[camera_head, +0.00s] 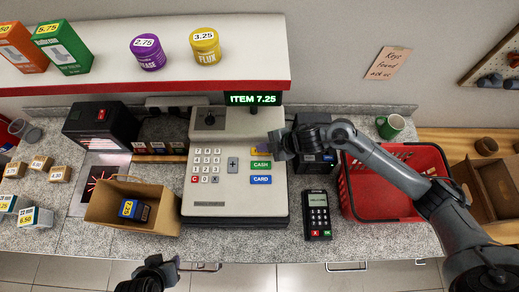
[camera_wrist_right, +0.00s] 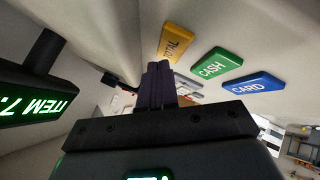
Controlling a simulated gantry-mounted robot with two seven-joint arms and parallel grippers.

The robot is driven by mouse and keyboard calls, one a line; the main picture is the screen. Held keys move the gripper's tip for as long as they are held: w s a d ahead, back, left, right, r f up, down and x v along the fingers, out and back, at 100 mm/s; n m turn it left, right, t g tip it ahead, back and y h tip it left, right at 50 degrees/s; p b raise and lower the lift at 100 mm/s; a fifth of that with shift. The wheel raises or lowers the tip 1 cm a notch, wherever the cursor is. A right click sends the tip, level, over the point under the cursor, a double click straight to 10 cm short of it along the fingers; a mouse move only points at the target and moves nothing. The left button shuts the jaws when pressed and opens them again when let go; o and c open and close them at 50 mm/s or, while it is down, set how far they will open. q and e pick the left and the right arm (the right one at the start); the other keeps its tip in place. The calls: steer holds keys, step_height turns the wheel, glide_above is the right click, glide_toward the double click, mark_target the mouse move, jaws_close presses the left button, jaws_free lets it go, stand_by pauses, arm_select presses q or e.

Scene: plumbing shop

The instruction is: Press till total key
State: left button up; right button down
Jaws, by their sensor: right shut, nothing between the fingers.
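The yellow TOTAL key (camera_head: 257,151) is on the till (camera_head: 212,128), above the green CASH key (camera_head: 261,165) and the blue CARD key (camera_head: 261,180); my gripper partly covers it in the head view. In the right wrist view the TOTAL key (camera_wrist_right: 175,42) shows clearly, just beyond my fingertips. My right gripper (camera_head: 273,145) is shut and empty, close beside the key's right end. Its closed fingers (camera_wrist_right: 159,82) appear apart from the key, but contact is hard to judge. My left gripper (camera_head: 172,268) is at the bottom edge; its jaws are unclear.
The till display (camera_head: 253,99) reads ITEM 7.25. A card reader (camera_head: 317,213) and red basket (camera_head: 396,180) stand to the right. A cardboard box (camera_head: 110,205) holding a blue item stands left of the till. A shelf (camera_head: 150,82) with priced goods overhangs the back.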

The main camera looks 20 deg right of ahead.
stand_by(0.5)
steer(key=shift+f, duration=0.2)
steer(key=shift+f, duration=0.3)
steer(key=shift+b, duration=0.3)
stand_by(0.4)
steer(key=shift+r+p, duration=0.45)
steer(key=shift+p, duration=0.15)
steer(key=shift+r, duration=0.1)
